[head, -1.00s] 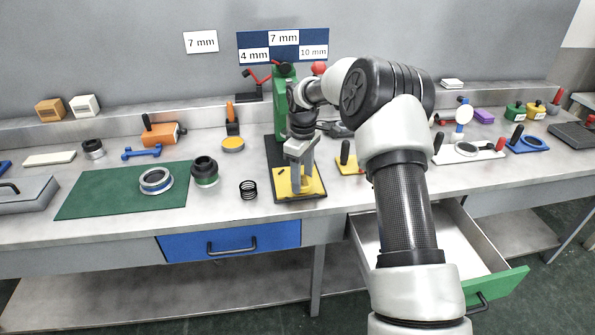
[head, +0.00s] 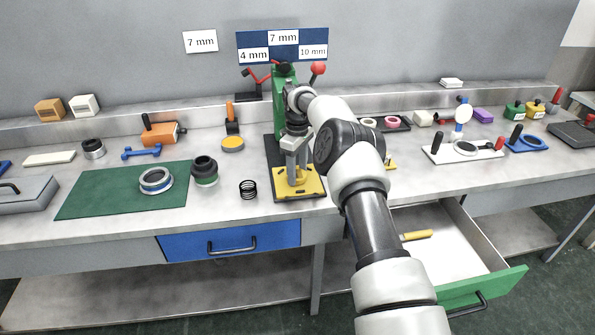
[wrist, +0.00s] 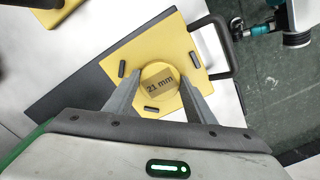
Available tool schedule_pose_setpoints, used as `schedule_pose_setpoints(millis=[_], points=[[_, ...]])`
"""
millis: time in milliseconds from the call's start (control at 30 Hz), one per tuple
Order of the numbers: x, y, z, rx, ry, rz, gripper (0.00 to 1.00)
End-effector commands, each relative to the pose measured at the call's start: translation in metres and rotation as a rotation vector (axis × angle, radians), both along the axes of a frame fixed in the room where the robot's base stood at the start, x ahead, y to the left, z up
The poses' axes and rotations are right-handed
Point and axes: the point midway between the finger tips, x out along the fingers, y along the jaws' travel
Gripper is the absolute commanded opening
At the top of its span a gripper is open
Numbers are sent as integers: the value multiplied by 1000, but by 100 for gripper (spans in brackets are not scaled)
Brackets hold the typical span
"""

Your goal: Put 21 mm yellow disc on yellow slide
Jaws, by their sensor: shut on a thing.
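The yellow disc marked "21 mm" (wrist: 160,80) is between the two fingers of my gripper (wrist: 160,84) in the wrist view. My gripper is shut on it. The yellow slide (wrist: 172,33) is right under the disc, with small black stops around it. In the head view my gripper (head: 297,176) points down over the yellow slide (head: 313,188), which lies on the dark base of a green press (head: 281,110). I cannot tell whether the disc touches the slide.
A green mat (head: 110,190) with a ring, a dark lens barrel (head: 204,170) and a black coil (head: 248,189) are left of the press. A green-fronted drawer (head: 500,284) stands open below right. A mirror stand (head: 463,150) is on the right.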

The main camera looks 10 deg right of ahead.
Motion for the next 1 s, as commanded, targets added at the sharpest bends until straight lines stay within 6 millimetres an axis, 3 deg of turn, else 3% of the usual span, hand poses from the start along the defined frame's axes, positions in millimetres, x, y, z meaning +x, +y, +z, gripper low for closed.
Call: schedule_pose_setpoints(millis=[333,367,467,767,867,1000], points=[[0,0,-3,0,-1,0,26],[0,0,-2,0,-1,0,55],[0,0,-2,0,-1,0,68],[0,0,0,0,-1,0,68],[1,0,8,0,-4,-1,68],[1,0,34,1,-6,0,68]])
